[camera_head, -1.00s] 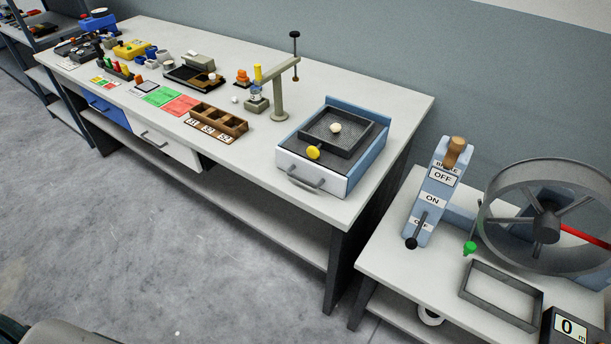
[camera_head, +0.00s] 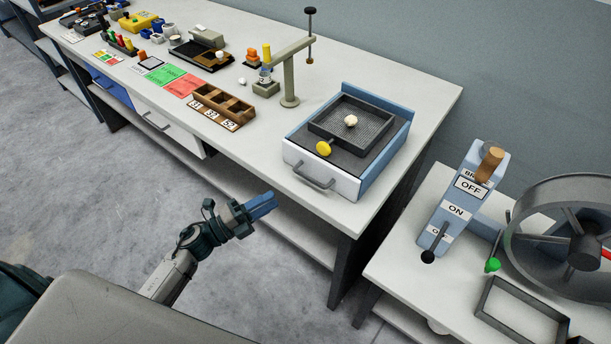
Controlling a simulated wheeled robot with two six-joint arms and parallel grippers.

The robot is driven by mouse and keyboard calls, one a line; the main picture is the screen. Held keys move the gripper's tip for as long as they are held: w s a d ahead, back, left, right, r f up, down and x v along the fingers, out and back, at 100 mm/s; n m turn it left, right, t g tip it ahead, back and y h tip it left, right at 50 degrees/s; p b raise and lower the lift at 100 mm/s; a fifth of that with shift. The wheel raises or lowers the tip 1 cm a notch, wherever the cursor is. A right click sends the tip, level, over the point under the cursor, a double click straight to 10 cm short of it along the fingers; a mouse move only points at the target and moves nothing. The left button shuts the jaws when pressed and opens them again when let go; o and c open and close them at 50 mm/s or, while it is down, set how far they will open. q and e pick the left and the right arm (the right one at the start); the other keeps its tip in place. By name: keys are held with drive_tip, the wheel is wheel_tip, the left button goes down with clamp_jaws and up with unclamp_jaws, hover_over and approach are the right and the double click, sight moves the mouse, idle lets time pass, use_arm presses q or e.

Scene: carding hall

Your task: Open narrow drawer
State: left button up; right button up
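Two drawers sit under the bench top: a blue-fronted drawer (camera_head: 111,91) at the left and a white-fronted drawer (camera_head: 168,129) beside it with a grey bar handle (camera_head: 155,123). A blue box unit on the bench has a white front (camera_head: 300,172) with a grey handle (camera_head: 314,178). All three fronts look closed. Which one is the narrow drawer I cannot tell. My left gripper (camera_head: 263,205) is in front of the bench, below and left of the box unit, apart from every handle. Its blue fingers lie close together and appear shut and empty. My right gripper is out of view.
A mesh tray (camera_head: 383,148) holding a pale ball and a yellow knob (camera_head: 323,148) are on the box unit. A post with an arm (camera_head: 289,85) stands left of it. A side table at right carries a lever box (camera_head: 460,205) and a spoked wheel (camera_head: 570,235). Floor before the bench is clear.

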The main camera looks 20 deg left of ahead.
sight(307, 179)
use_arm(q)
drive_tip(key=p+x, duration=0.1)
drive_tip(key=x, duration=0.2)
drive_tip(key=p+x, duration=0.1)
drive_tip(key=x, duration=0.2)
drive_tip(key=p+x, duration=0.2)
drive_tip(key=x, duration=0.1)
drive_tip(key=shift+s+d+r, duration=0.1)
drive_tip(key=shift+d+r, duration=0.05)
drive_tip(key=shift+r, duration=0.25)
drive_tip(key=shift+w+d, duration=0.5)
drive_tip(key=shift+c, duration=0.4)
clamp_jaws()
